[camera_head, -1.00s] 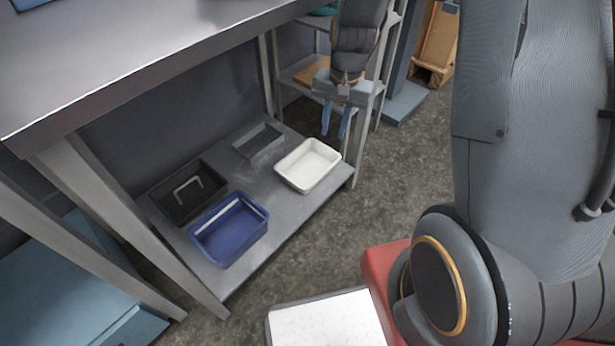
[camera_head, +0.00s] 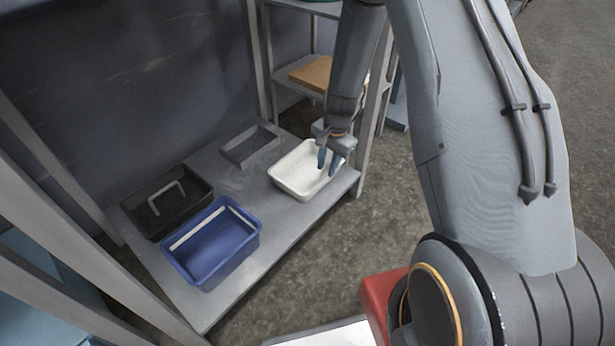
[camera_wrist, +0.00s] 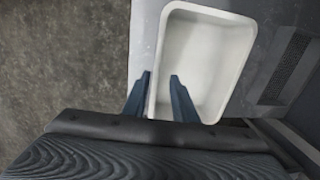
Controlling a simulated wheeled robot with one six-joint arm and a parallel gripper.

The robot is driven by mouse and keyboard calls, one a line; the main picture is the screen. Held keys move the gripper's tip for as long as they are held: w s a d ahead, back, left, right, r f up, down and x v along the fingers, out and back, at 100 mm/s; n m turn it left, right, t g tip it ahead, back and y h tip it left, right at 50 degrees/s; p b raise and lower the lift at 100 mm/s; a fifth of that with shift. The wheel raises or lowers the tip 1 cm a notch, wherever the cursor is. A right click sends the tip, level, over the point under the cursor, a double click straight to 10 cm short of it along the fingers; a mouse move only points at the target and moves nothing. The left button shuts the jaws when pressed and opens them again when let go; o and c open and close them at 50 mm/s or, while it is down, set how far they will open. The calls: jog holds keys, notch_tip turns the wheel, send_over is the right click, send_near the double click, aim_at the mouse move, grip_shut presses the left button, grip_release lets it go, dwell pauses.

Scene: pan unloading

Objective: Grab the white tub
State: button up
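The white tub (camera_head: 296,176) is a shallow rectangular tray with an open top. It stands on the right end of the low grey shelf (camera_head: 262,243) of the workbench. In the wrist view the white tub (camera_wrist: 203,62) fills the upper middle and looks empty. My gripper (camera_head: 331,160) is open above the tub's right side. In the wrist view the blue fingers of my gripper (camera_wrist: 160,92) are apart, one on either side of the tub's left wall line. I cannot tell how high the fingertips are above the rim.
A blue bin (camera_head: 212,243) and a black bin (camera_head: 166,199) stand on the shelf's left part. A small grey tray (camera_head: 249,146) lies behind the tub. A rack (camera_head: 291,77) with a brown board stands behind, its post close to my gripper.

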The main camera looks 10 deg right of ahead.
aim_at(324, 184)
jog(key=shift+a+f+b, duration=0.15)
jog(key=shift+f+b, duration=0.8)
jog(key=shift+f, duration=0.7)
jog(key=shift+a+f+b, duration=0.15)
jog(key=shift+f+b, duration=0.8)
jog(key=shift+f, duration=0.7)
jog(key=shift+c, duration=0.3)
grip_shut()
